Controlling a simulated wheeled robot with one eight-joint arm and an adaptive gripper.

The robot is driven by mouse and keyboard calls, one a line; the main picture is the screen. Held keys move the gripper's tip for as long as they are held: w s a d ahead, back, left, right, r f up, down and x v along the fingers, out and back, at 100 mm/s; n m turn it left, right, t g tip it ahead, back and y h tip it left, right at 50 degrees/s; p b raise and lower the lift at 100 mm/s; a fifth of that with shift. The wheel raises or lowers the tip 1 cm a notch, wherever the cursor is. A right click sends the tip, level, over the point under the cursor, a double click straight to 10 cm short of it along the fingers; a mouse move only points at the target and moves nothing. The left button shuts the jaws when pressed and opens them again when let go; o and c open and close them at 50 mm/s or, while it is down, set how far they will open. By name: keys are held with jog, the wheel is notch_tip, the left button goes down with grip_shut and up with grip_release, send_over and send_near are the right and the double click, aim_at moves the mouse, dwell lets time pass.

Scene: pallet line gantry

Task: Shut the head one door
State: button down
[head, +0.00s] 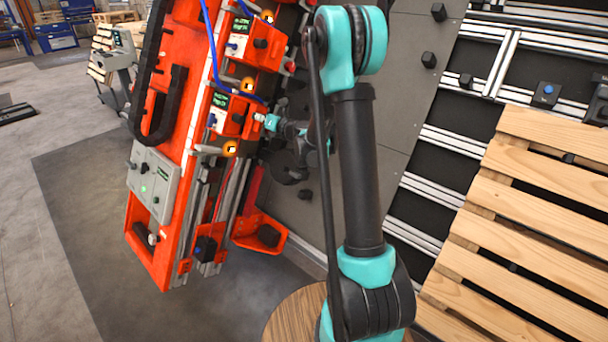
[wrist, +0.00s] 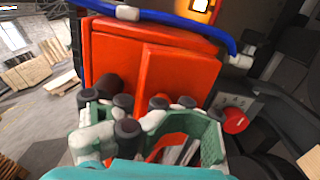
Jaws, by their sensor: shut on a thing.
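The orange head unit (head: 232,112) with a small lit screen sits on the tall orange gantry, the lower of two similar units; I cannot read which is head one. My gripper (head: 268,122) is at its right side. In the wrist view, an orange door panel (wrist: 180,72) fills the middle, beside another orange panel (wrist: 112,56) with a seam between them. My gripper's fingers (wrist: 142,112) are at the panels' near lower edge, shut on the orange door. The fingers hide the exact contact, and how far the door stands open is unclear.
A blue hose (head: 212,45) runs down past the units and crosses above the panels in the wrist view. A red button (wrist: 235,121) is right of the fingers. The upper head unit (head: 244,38) is close above. A wooden pallet (head: 525,215) leans at right.

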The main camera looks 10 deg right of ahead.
jog(key=v, duration=0.9)
dwell(1.3)
jog(key=shift+s, duration=0.1)
jog(key=s+a+f+n+g+h, duration=0.1)
jog(key=s+f+n+g+h, duration=0.2)
jog(key=s+n, duration=0.7)
jog(key=s+a+f+n+g+h, duration=0.1)
jog(key=s+f+n+g, duration=0.4)
jog(key=s+n, duration=0.5)
jog(key=s+d+f+n+g+h, duration=0.1)
jog(key=s+d+f+n+h, duration=0.2)
jog(key=s+n, duration=0.4)
jog(key=s+d+f+n+g+h, duration=0.1)
jog(key=s+d+f+n+h, duration=0.2)
jog(key=s+d+f+n, duration=0.3)
jog(key=s+d+n, duration=0.1)
jog(key=s+d, duration=0.1)
jog(key=s, duration=0.2)
jog(key=shift+s+d+h, duration=0.25)
jog(key=shift+s+h, duration=0.05)
jog(key=shift+s, duration=0.05)
